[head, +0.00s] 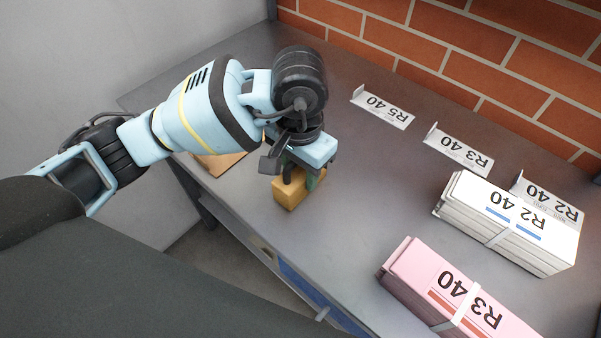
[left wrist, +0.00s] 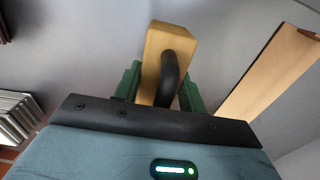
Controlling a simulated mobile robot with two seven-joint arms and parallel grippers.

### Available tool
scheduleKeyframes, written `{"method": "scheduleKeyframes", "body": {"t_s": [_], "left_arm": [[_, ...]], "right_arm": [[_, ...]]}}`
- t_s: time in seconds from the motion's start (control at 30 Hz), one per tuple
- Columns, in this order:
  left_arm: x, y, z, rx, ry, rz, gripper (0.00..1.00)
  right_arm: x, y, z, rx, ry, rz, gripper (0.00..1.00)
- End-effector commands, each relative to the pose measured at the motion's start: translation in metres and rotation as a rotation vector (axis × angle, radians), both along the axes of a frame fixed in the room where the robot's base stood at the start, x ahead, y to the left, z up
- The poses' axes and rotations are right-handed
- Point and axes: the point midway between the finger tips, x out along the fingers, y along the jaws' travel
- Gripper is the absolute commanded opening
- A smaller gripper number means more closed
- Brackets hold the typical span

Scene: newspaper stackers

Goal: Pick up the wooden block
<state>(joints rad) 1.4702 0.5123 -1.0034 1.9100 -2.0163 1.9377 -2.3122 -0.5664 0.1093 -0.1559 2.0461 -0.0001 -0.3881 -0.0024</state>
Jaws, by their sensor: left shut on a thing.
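The wooden block (head: 290,191) is a yellow-brown block near the front edge of the grey table, partly hidden under my left gripper in the head view. My left gripper (head: 307,178) is above it with its fingers down around it. In the left wrist view the block (left wrist: 178,40) stands between the green fingers of the gripper (left wrist: 163,88), which are shut on it. A dark curved piece lies across the block in that view. I cannot tell whether the block is clear of the table. My right gripper is not in view.
A white bundle marked R2 40 (head: 500,236) and a pink bundle marked R3 40 (head: 440,285) lie on the table (head: 350,180) at the right. Small label stands, one marked R5 40 (head: 382,108), line the brick wall. A flat brown piece (head: 217,163) lies left of the block.

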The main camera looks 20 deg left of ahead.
Motion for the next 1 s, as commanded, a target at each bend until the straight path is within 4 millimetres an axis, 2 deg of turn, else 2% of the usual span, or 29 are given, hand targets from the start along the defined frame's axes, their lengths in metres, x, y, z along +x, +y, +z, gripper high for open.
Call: {"method": "scheduleKeyframes", "body": {"t_s": [0.27,0.37,0.53,1.0], "left_arm": [[0.001,0.000,0.006,-0.001,-0.004,0.000,0.11],[0.001,0.000,0.014,-0.001,-0.004,-0.001,0.11],[0.001,0.000,0.038,-0.001,-0.005,-0.001,0.11],[-0.082,-0.079,0.046,-0.002,-0.003,-0.008,0.11]], "right_arm": [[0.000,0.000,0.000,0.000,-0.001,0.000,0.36],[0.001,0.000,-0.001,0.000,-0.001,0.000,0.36],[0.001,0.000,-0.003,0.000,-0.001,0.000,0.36],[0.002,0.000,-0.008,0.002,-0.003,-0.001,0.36]]}}
